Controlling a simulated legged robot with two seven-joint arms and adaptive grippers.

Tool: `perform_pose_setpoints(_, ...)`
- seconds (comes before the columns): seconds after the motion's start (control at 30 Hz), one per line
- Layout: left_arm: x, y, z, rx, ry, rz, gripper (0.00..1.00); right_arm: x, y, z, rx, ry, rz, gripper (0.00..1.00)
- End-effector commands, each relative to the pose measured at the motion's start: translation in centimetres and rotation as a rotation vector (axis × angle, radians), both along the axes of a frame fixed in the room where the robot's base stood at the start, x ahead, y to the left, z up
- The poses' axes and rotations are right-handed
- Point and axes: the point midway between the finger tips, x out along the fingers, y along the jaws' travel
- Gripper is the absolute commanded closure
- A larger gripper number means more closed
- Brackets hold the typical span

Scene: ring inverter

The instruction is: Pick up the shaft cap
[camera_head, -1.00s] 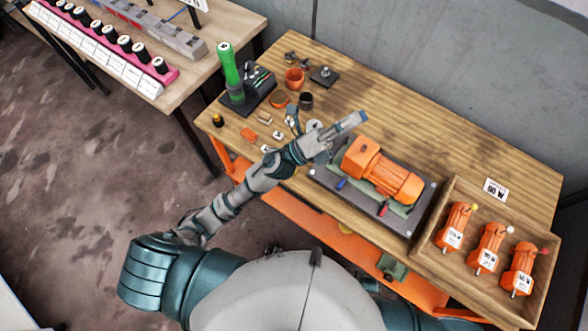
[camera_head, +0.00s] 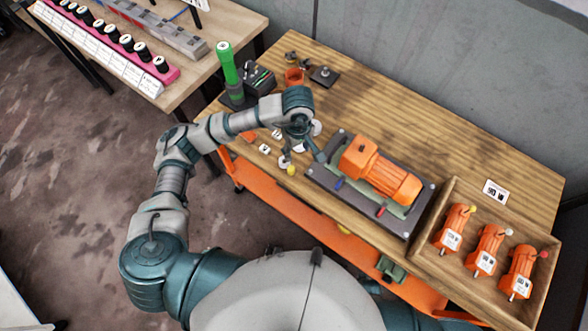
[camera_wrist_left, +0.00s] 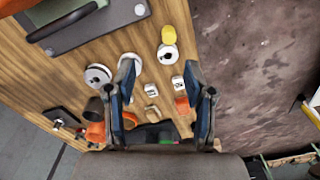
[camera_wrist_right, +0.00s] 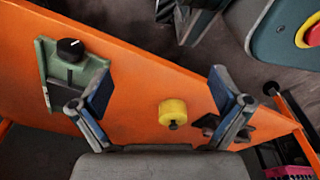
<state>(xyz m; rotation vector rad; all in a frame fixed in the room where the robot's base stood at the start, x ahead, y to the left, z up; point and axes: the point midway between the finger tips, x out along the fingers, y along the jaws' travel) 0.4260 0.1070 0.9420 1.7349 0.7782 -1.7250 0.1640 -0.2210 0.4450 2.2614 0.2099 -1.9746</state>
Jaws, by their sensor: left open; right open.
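My left gripper (camera_head: 301,156) is open over the table's front part, left of the orange motor (camera_head: 380,172). In the left wrist view its fingers (camera_wrist_left: 159,75) are apart, with nothing between them but small parts on the wood below. Near the fingertips are a yellow-topped piece with a metal disc (camera_wrist_left: 168,42), two round metal pieces (camera_wrist_left: 98,76) (camera_wrist_left: 130,64) and small pale blocks (camera_wrist_left: 177,84). I cannot tell for sure which part is the shaft cap. My right gripper (camera_wrist_right: 160,85) is open and empty in the right wrist view, facing an orange panel; the head view does not show it.
The motor sits on a dark base plate (camera_head: 325,183). A wooden tray (camera_head: 482,286) with three small orange motors stands at right. A green-handled tool (camera_head: 229,65) stands at back left.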

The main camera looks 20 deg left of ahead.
Motion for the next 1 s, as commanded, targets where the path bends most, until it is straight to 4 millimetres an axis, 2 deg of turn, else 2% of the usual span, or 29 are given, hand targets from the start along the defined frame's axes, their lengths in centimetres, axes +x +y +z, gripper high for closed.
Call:
perform_pose_setpoints(0.03, -0.2, 0.3, -1.5, 0.001, 0.007, 0.004, 0.47, 0.2, -0.5, 0.1, -0.007, -0.003, -0.001, 0.0)
perform_pose_setpoints(0.1, -0.1, 0.4, -3.2, -0.002, 0.007, 0.004, 0.47, 0.5, -0.9, 0.2, -0.011, -0.008, -0.002, 0.0)
perform_pose_setpoints(0.3, -0.2, 0.6, -7.0, -0.007, 0.005, 0.004, 0.47, 1.1, -0.2, 0.5, -0.002, -0.019, -0.002, 0.0)
perform_pose_setpoints(0.6, -0.6, 0.2, -9.7, -0.001, 0.005, 0.003, 0.47, 1.0, 1.1, 0.7, 0.016, -0.019, 0.001, 0.0)
perform_pose_setpoints(0.8, -0.8, 0.4, -12.6, -0.002, 0.003, 0.003, 0.47, 0.0, 0.6, 0.0, 0.009, -0.002, 0.001, 0.0)
perform_pose_setpoints(1.0, -0.8, 0.8, -13.4, -0.004, 0.001, 0.003, 0.47, -0.3, -0.4, -0.1, -0.006, 0.004, -0.001, 0.0)
